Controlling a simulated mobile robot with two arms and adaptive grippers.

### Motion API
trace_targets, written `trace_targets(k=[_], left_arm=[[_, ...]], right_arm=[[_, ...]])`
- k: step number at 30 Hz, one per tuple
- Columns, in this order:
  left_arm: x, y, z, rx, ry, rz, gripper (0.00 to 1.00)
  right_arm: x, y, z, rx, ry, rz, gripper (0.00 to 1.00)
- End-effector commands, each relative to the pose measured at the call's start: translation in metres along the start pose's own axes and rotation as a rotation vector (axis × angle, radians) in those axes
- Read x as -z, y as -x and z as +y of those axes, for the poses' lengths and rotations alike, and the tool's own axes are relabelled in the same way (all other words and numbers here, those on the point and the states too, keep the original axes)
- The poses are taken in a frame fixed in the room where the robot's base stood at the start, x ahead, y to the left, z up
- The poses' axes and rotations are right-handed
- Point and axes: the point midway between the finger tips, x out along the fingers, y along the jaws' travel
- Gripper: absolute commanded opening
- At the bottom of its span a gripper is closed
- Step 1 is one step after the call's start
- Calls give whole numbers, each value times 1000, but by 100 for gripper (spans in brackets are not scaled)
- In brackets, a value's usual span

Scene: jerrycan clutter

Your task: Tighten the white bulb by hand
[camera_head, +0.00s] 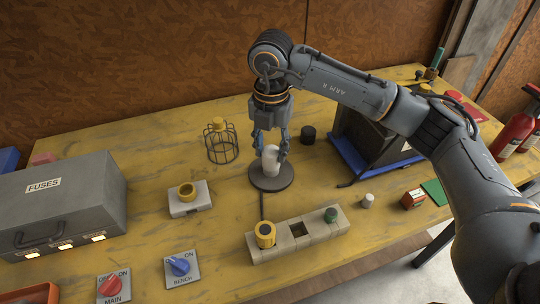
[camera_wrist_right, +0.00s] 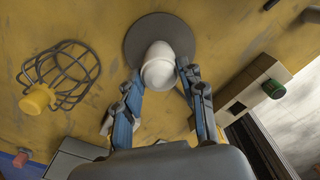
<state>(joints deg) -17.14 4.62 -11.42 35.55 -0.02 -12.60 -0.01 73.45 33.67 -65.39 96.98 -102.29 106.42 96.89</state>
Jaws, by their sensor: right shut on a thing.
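The white bulb (camera_head: 270,163) stands upright on a dark round base (camera_head: 278,183) in the middle of the yellow workbench. My right gripper (camera_head: 270,152) points down from above, with its blue-grey fingers on either side of the bulb, shut on it. In the right wrist view, the bulb (camera_wrist_right: 158,66) shows between the fingertips of the gripper (camera_wrist_right: 158,80), over the round base (camera_wrist_right: 135,35). The bulb's lower end and any socket threads are hidden. My left gripper is not in view.
A wire lamp cage (camera_head: 221,145) stands left of the base, and a black cylinder (camera_head: 308,134) behind right. A block with slots (camera_head: 300,238) lies in front. A grey fuse box (camera_head: 70,205) is at left, switches (camera_head: 184,268) in front. A dark case (camera_head: 365,140) stands right.

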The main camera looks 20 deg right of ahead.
Motion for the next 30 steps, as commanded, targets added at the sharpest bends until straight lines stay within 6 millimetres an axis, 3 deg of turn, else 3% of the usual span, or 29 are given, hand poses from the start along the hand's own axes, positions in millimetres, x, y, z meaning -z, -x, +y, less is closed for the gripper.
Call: trace_targets(k=[4, 15, 16, 30], left_arm=[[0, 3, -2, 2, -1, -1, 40], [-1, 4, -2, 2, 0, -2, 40], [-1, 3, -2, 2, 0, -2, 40], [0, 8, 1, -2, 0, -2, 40]], right_arm=[[0, 0, 0, 0, -119, 0, 12], [0, 0, 0, 0, -160, 0, 12], [0, 0, 0, 0, -157, 0, 46], [0, 7, 0, -1, -155, 0, 47]])
